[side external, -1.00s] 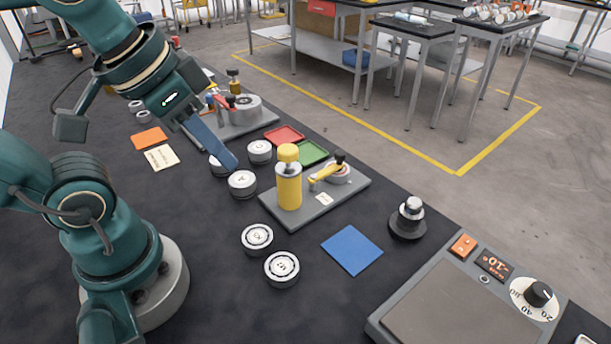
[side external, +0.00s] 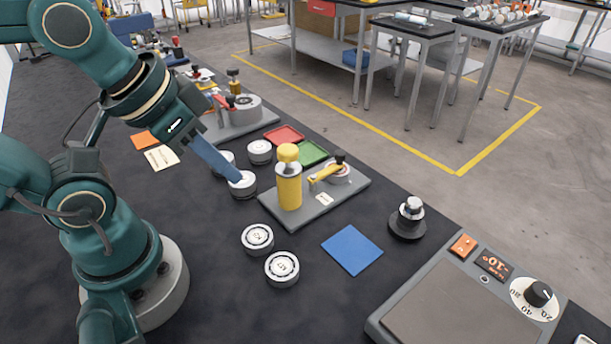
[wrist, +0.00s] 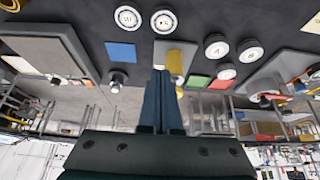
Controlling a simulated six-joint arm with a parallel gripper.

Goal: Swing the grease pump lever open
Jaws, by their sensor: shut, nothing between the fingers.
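The yellow cylinder (side external: 289,188) with a rounded cap stands upright on a grey base plate (side external: 272,212). A yellow lever (side external: 325,173) with a black knob lies beside it, over a round pale part on the same plate. A second grey plate behind carries a red lever (side external: 224,101) and a round grey body (side external: 243,108). I cannot tell from labels which is the grease pump. My gripper (side external: 238,178), with blue fingers, is shut and empty, left of the yellow cylinder and above a round weight. In the wrist view the fingers (wrist: 162,74) partly cover the yellow cylinder (wrist: 177,62); its lever is not clear there.
Several round weights (side external: 257,238) lie near the plate. A blue square (side external: 352,249), red tray (side external: 284,135) and green tray (side external: 312,153) lie flat. A dark stand (side external: 407,221) and a scale (side external: 440,310) are to the right.

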